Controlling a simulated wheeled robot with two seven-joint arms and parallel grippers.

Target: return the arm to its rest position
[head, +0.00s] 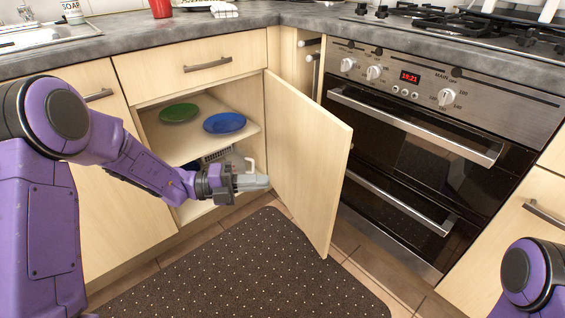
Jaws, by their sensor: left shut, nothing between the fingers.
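My left arm comes in from the left. My left gripper (252,182) is shut and empty, held in front of the open base cabinet near the inner side of its door. The right arm shows only as a purple joint at the lower right corner; its gripper is out of view.
The wooden cabinet door (305,160) stands open just right of the left gripper. Inside, a green plate (179,112) and a blue plate (225,123) lie on the shelf (180,148). The oven (420,150) is to the right. A dotted mat (245,275) covers the floor.

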